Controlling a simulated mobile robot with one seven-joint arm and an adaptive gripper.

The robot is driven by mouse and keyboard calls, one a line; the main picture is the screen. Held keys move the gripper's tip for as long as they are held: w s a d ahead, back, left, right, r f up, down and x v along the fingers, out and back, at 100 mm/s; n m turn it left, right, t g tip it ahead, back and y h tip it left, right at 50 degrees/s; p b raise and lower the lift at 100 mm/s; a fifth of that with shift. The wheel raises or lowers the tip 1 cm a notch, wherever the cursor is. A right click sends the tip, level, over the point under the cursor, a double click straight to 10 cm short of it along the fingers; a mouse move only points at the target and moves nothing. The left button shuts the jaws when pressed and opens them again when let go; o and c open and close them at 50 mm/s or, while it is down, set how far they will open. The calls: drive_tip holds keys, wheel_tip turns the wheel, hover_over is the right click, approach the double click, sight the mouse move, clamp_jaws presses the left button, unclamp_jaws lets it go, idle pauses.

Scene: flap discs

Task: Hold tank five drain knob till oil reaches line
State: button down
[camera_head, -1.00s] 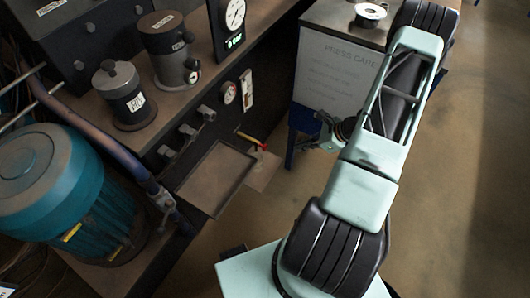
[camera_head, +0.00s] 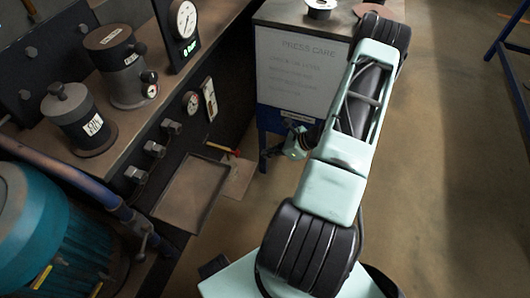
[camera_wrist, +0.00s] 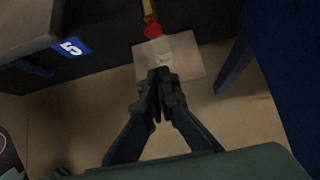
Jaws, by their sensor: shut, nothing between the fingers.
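A red knob (camera_head: 236,152) on a short yellow-brass stem sticks out low from the dark bench front. In the wrist view the red knob (camera_wrist: 153,31) is at top centre, above a pale patch on the floor. A blue label with a white 5 (camera_wrist: 72,47) is on the dark edge to its left. My gripper (camera_wrist: 158,80) is shut and empty, its tips below the knob in the picture and apart from it. In the head view a small white sight gauge (camera_head: 209,98) is on the bench front; its oil level is too small to read.
A grey tray (camera_head: 195,195) juts from the bench front, left of the knob. A white-fronted stand with a PRESS CARE sign (camera_head: 297,70) and blue legs stands right of it. A teal motor (camera_head: 35,235) is at lower left. Open floor (camera_head: 440,200) lies on the right.

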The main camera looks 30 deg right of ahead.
sight(235, 153)
drive_tip(key=w+a+f+b, duration=0.2)
drive_tip(key=w+a+f, duration=0.3)
drive_tip(key=w, duration=0.2)
drive_tip(key=shift+a, duration=0.3)
